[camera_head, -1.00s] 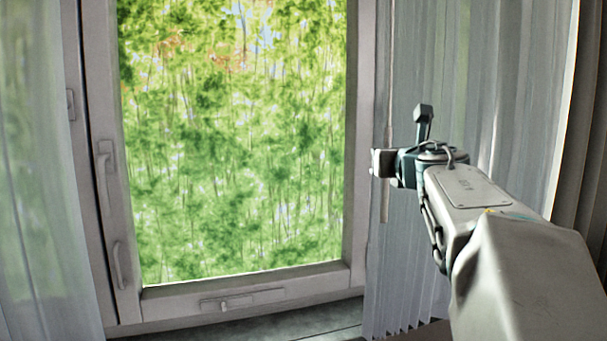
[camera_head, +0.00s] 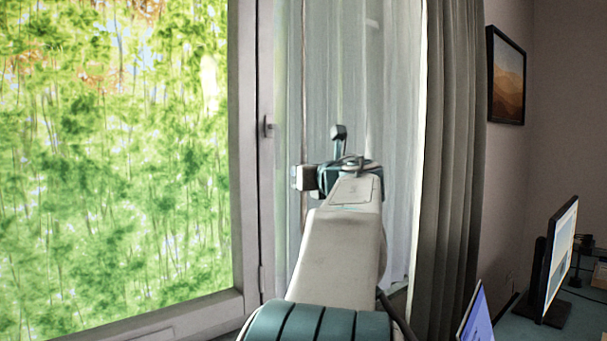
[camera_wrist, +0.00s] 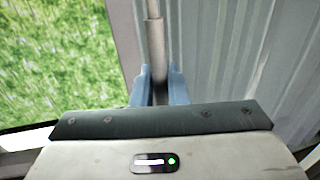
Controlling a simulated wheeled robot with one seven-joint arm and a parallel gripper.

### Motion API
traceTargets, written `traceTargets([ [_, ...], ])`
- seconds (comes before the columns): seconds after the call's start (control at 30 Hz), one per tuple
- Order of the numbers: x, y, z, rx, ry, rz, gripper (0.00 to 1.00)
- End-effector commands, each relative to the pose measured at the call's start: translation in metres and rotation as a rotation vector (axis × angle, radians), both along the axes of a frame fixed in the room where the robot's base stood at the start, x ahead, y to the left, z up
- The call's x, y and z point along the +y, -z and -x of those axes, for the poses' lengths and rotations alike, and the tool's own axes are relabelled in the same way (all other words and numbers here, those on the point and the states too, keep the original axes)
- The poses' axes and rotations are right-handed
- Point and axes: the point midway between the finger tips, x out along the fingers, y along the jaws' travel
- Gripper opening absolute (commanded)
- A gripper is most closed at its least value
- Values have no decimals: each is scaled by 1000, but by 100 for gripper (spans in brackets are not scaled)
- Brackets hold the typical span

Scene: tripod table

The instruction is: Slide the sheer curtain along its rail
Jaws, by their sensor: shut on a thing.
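The sheer curtain (camera_head: 397,130) hangs in pale, translucent folds at the right side of the window. It also shows in the wrist view (camera_wrist: 245,50). A slim upright rod (camera_wrist: 155,45) hangs at the curtain's left edge; a short length of it shows below my gripper in the head view (camera_head: 304,210). My gripper (camera_head: 305,178) is shut on this rod. In the wrist view its blue fingers (camera_wrist: 156,88) sit on either side of the rod. The rail above is out of view.
The window (camera_head: 115,160) fills the left, with its frame and a small handle (camera_head: 267,126) beside the curtain. A thick grey drape (camera_head: 452,160) hangs just right of the sheer. A monitor (camera_head: 560,255) and a laptop (camera_head: 482,322) stand at lower right. A picture (camera_head: 507,78) hangs on the wall.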

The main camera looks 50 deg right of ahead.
Motion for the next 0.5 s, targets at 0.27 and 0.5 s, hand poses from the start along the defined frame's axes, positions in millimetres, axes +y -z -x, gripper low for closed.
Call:
traceTargets([
  [0.27, 0, -1, 0, -1, 0, 0, 32],
  [0.5, 0, -1, 4, -2, 2, 0, 32],
])
